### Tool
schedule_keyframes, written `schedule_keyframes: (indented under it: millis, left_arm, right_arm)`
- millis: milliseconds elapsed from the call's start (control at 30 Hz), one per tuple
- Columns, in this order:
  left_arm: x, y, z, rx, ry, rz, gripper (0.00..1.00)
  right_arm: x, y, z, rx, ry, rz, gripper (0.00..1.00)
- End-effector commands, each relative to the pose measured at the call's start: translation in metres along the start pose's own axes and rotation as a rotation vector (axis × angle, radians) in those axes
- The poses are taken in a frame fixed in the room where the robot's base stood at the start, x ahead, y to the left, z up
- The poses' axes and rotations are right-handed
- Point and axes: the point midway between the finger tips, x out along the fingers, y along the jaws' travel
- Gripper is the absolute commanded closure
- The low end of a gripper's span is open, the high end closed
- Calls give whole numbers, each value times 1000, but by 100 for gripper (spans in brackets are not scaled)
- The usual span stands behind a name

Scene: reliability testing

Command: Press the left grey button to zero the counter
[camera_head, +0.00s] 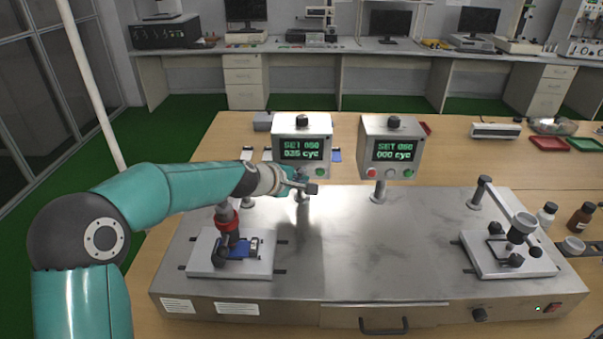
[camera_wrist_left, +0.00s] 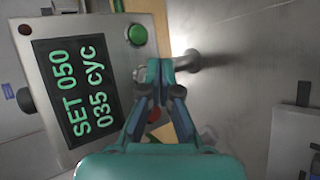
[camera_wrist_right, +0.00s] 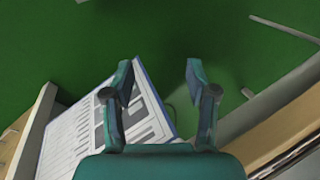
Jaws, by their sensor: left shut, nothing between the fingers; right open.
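The left counter box (camera_head: 302,126) stands on a post and its screen reads "SET 050" and "035 cyc". Its green button (camera_head: 320,172) shows at the lower right; it also shows in the left wrist view (camera_wrist_left: 137,35). The grey button (camera_wrist_left: 139,73) is mostly hidden by my fingertips. The red button (camera_wrist_left: 154,115) shows partly between the fingers. My left gripper (camera_wrist_left: 160,70) is shut and empty, with its tips in front of the box's lower button row; contact cannot be told. My right gripper (camera_wrist_right: 160,75) is open and empty, outside the head view.
The right counter box (camera_head: 391,140) reads "000 cyc" and has its own red, grey and green buttons. A metal bench plate (camera_head: 350,240) carries a left test fixture (camera_head: 205,258) and a right one (camera_head: 510,258). Bottles (camera_head: 580,218) stand at the right edge.

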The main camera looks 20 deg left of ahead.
Motion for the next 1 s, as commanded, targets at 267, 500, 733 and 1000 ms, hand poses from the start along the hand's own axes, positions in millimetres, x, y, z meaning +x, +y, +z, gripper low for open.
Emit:
schedule_keyframes:
  millis: [267,500,733,1000]
  left_arm:
    - [2,2,-2,0,0,-1,100]
    - [3,2,-2,0,0,-1,100]
    - [4,4,-4,0,0,-1,100]
    - [6,6,-5,0,0,-1,100]
  right_arm:
    - [-3,-1,0,0,0,0,42]
    - [-3,-1,0,0,0,0,42]
    - [-4,-2,0,0,0,0,42]
    - [-6,-2,0,0,0,0,42]
